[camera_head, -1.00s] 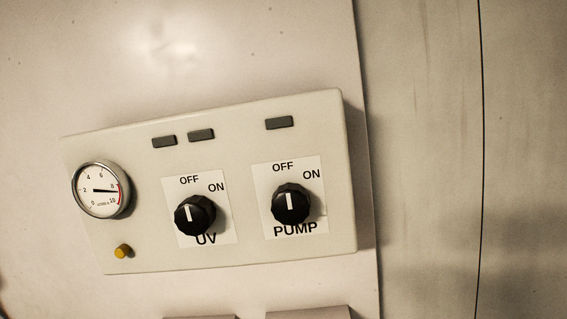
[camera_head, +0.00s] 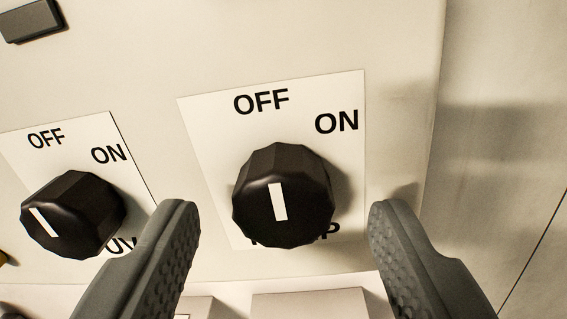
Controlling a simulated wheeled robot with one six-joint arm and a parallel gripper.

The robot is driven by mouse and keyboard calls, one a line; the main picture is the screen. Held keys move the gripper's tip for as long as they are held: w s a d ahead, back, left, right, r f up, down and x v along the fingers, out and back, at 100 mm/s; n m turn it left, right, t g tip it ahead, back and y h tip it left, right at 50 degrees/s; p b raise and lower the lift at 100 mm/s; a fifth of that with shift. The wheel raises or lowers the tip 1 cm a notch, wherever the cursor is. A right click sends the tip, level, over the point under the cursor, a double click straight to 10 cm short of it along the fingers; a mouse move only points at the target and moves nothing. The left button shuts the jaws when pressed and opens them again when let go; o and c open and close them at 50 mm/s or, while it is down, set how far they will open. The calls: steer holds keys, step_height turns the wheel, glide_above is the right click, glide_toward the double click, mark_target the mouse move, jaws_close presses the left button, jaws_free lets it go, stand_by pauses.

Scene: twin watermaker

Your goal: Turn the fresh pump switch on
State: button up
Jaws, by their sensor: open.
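The pump switch (camera_head: 283,197) is a black faceted knob on a white label plate (camera_head: 213,130) in the middle of the view. Its white mark is near upright and leans slightly left, toward OFF rather than ON. The label below the knob is mostly hidden by it. My gripper (camera_head: 281,222) is open, with one grey padded finger to the left of the knob and one to the right. Both fingers appear apart from the knob, and nothing is held.
The UV knob (camera_head: 73,214) stands close by on the left, near my left finger. A dark rectangular indicator (camera_head: 31,20) is at the top left. The pale panel (camera_head: 400,60) ends at the right, where a plain wall surface (camera_head: 510,130) shows.

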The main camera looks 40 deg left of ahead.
steer(key=shift+w+a, duration=0.4)
steer(key=shift+w, duration=0.15)
steer(key=shift+c, duration=0.5)
steer(key=c, duration=0.9)
steer(key=shift+m, duration=0.3)
steer(key=m, duration=1.1)
steer(key=shift+f, duration=0.1)
steer(key=shift+m, duration=0.4)
